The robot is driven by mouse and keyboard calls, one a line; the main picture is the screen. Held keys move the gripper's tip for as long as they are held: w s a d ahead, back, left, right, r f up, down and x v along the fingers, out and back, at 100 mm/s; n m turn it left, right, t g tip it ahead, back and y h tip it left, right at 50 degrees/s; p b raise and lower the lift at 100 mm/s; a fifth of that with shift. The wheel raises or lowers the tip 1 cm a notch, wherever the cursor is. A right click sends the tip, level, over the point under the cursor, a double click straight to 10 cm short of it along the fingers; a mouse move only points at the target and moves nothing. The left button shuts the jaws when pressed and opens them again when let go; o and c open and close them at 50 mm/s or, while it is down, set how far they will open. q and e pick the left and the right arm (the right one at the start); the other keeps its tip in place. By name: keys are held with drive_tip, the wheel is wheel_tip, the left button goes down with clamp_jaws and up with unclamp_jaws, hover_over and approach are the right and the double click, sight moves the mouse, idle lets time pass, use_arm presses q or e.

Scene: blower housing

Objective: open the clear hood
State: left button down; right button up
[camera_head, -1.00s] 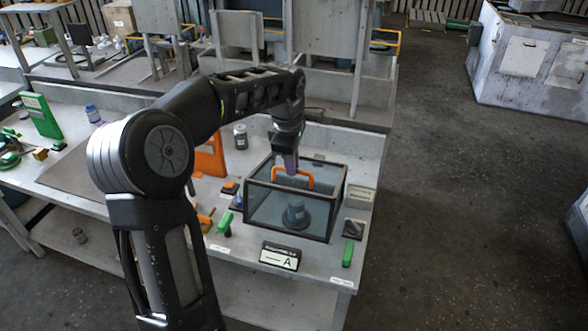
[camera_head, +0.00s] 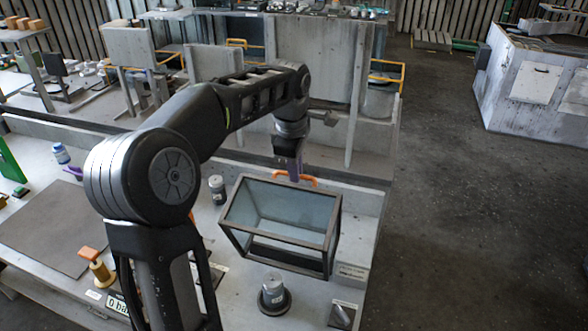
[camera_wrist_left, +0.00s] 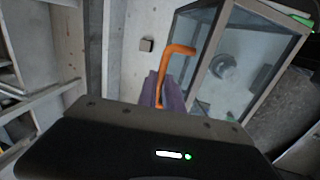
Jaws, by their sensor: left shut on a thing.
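The clear hood (camera_head: 285,210), a dark-framed box with see-through panes, is tilted and raised at its near side over the bench's right end. Its orange handle (camera_head: 308,180) is at the far upper side. My left gripper (camera_head: 294,172), with purple fingers, is shut on this handle. In the left wrist view the handle (camera_wrist_left: 176,52) rises from between the purple fingers (camera_wrist_left: 160,90), with the hood (camera_wrist_left: 228,60) to the right. A grey cylindrical part on a dark round base (camera_head: 273,294) stands uncovered in front of the hood. My right gripper is not in view.
A grey jar (camera_head: 217,189) stands left of the hood. A small plate (camera_head: 342,314) is at the right front edge. Open floor lies right of the bench.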

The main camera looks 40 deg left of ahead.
use_arm(q)
drive_tip(key=shift+w+a+f, duration=0.15)
drive_tip(key=shift+w+f, duration=0.1)
drive_tip(key=shift+w, duration=0.25)
drive_tip(key=shift+w+a+f, duration=0.15)
drive_tip(key=shift+w+f, duration=0.05)
drive_tip(key=shift+w, duration=0.25)
drive_tip(key=c, duration=1.5)
unclamp_jaws()
drive_tip(key=shift+r, duration=0.15)
drive_tip(key=shift+r, duration=0.1)
drive_tip(key=r, duration=0.2)
drive_tip(key=s+r, duration=0.1)
drive_tip(key=r, duration=0.4)
drive_tip(key=shift+s+d+r, duration=0.15)
drive_tip(key=shift+d+r, duration=0.05)
